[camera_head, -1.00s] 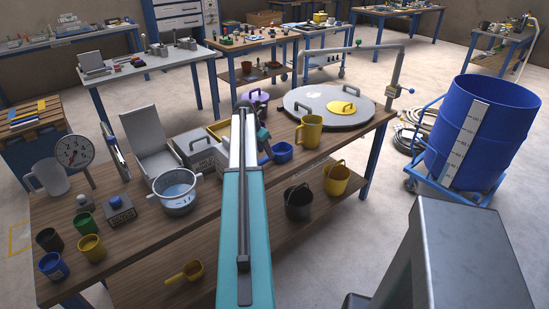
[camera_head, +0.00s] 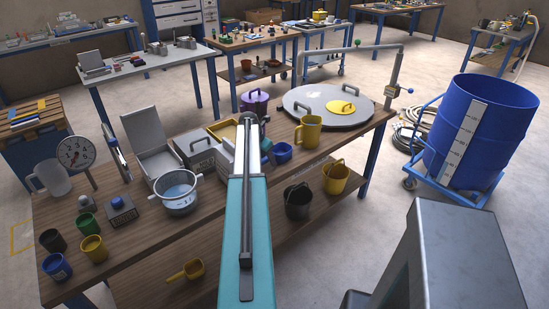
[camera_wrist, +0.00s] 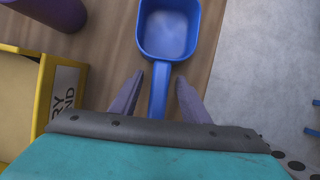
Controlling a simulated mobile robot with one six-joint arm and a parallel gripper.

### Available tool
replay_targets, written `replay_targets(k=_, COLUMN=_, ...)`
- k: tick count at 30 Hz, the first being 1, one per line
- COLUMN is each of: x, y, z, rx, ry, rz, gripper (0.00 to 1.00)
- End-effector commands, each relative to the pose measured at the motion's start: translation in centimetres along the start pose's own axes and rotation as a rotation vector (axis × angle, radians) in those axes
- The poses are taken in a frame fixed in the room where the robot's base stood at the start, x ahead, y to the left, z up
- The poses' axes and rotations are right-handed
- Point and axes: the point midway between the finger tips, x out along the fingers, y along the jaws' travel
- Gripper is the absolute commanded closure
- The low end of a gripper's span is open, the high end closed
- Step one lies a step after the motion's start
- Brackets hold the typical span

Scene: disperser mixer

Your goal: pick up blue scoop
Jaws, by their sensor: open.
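The blue scoop (camera_wrist: 168,30) lies on the wooden table in the wrist view, its bowl at the top and its handle pointing down toward me. My gripper (camera_wrist: 162,82) is open, with one finger on each side of the scoop's handle. I cannot tell whether the fingers touch the handle. In the head view the scoop (camera_head: 282,152) shows just right of my arm, and my arm hides the gripper there.
A yellow bin (camera_wrist: 48,85) stands left of my gripper, with a purple container (camera_wrist: 55,10) beyond it. The table edge and grey floor are to the right. In the head view a yellow jug (camera_head: 308,131) and a round lid (camera_head: 328,105) stand near the scoop.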

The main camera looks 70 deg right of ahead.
Motion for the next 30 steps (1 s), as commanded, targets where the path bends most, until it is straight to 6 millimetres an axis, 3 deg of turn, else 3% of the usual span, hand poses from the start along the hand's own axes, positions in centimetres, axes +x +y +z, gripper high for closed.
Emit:
replay_targets(k=9, x=-0.04, y=0.04, z=-0.04, rx=-0.001, ry=0.0, rz=0.0, gripper=0.58)
replay_targets(k=17, x=-0.05, y=0.06, z=-0.06, rx=-0.001, ry=0.0, rz=0.0, gripper=1.0)
replay_targets(k=30, x=-0.56, y=0.11, z=0.14, rx=-0.001, ry=-0.001, rz=0.001, gripper=1.0)
